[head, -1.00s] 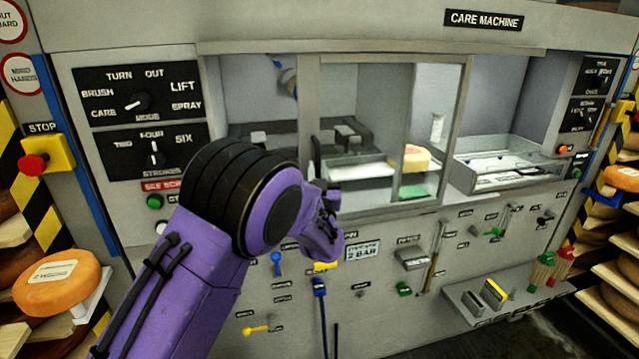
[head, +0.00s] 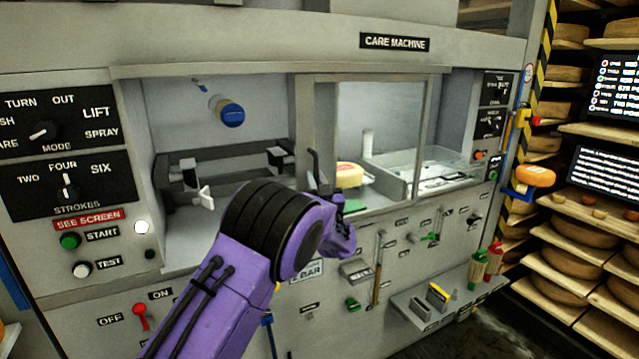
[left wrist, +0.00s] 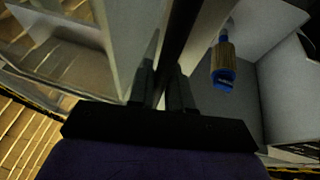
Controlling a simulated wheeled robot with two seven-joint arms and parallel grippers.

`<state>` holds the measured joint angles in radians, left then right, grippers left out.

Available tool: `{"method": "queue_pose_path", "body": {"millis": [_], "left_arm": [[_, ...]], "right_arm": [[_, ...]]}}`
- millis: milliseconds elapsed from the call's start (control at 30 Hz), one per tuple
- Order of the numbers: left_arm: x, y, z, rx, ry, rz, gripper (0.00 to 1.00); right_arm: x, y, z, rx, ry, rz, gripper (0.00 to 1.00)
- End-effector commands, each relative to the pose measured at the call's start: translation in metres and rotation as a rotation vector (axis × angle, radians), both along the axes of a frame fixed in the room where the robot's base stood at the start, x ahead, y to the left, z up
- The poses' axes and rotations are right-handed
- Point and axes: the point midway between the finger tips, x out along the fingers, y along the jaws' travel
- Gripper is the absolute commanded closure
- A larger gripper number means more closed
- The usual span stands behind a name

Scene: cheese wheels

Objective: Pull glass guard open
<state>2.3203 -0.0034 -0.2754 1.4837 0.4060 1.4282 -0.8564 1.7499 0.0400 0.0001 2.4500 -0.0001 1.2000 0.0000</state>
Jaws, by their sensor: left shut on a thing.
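The glass guard (head: 304,118) is a clear pane in a grey metal frame on the front of the care machine. It stands to the right, and the left bay is uncovered. My left gripper (head: 318,182) is at the guard's left upright, where a dark handle rises. In the left wrist view the two fingers (left wrist: 163,90) are closed around a dark upright bar (left wrist: 182,45) of the guard. In the head view the purple wrist hides part of the fingers and the guard's lower left corner. My right gripper is not seen.
The open bay holds a blue-capped cylinder (head: 228,112) and grey clamps (head: 205,195). A yellow cheese block (head: 349,175) lies behind the glass. A control panel (head: 68,185) is at the left. A low shelf (head: 430,305) juts out at the lower right.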

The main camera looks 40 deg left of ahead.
Motion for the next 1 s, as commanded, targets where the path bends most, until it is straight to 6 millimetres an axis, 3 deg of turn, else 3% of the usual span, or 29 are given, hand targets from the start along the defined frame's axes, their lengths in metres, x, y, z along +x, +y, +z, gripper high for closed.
{"method": "queue_pose_path", "body": {"millis": [200,233,300,667,1000], "left_arm": [[0.001,-0.001,0.001,0.001,-0.001,-0.002,1.0],[0.001,-0.001,0.001,0.001,-0.002,-0.003,0.78],[0.001,-0.001,0.001,0.001,-0.002,-0.003,0.6],[-0.003,-0.008,-0.004,0.001,0.0,-0.005,0.6],[-0.045,-0.063,-0.034,0.002,0.0,-0.005,0.6]], "right_arm": [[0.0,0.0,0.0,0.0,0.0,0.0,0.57],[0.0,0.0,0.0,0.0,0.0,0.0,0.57],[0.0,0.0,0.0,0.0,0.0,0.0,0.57],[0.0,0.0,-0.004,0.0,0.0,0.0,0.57],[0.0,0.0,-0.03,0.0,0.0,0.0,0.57]]}}
